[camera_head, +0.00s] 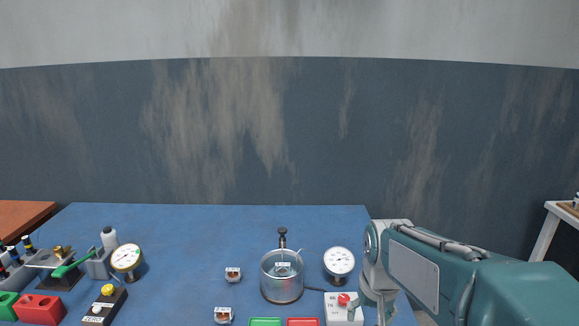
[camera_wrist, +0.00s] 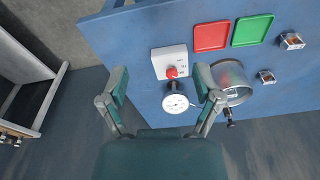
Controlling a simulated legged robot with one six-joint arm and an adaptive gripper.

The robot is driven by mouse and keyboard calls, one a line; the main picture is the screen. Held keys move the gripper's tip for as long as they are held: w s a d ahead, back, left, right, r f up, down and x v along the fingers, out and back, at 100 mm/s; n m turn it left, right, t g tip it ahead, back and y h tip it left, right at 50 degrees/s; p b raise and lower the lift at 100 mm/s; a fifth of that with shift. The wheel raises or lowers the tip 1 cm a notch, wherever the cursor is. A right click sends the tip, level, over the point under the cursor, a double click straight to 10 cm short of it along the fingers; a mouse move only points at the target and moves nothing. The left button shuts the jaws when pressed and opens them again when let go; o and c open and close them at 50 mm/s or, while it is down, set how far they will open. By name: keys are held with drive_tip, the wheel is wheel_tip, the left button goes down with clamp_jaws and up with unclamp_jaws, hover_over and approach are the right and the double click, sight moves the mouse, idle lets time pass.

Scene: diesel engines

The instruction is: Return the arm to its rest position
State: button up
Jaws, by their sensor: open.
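My gripper (camera_wrist: 160,82) is open and empty in the wrist view, its two fingers spread above the edge of the blue table. A white dial gauge (camera_wrist: 175,103) and a white box with a red knob (camera_wrist: 170,62) show between and beyond the fingers. My arm (camera_head: 450,270) reaches in from the right in the head view, bent over the table's right side. The fingertips are hidden in the head view. The dial gauge (camera_head: 339,262) and the red-knob box (camera_head: 344,308) stand just left of the arm there.
Green and red trays (camera_wrist: 252,30) lie nearby. Another gauge (camera_head: 126,258) and fixtures stand at left. A white-framed stand (camera_wrist: 30,90) is apart from the table.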

drive_tip(key=s+r+t, duration=0.2)
drive_tip(key=s, duration=0.5)
drive_tip(key=s+r+n+t, duration=0.1)
drive_tip(key=s+r+t, duration=0.1)
drive_tip(key=s, duration=0.6)
drive_tip(key=shift+s+d+n, duration=0.15)
drive_tip(key=shift+s+n, duration=0.1)
drive_tip(key=shift+n, duration=0.05)
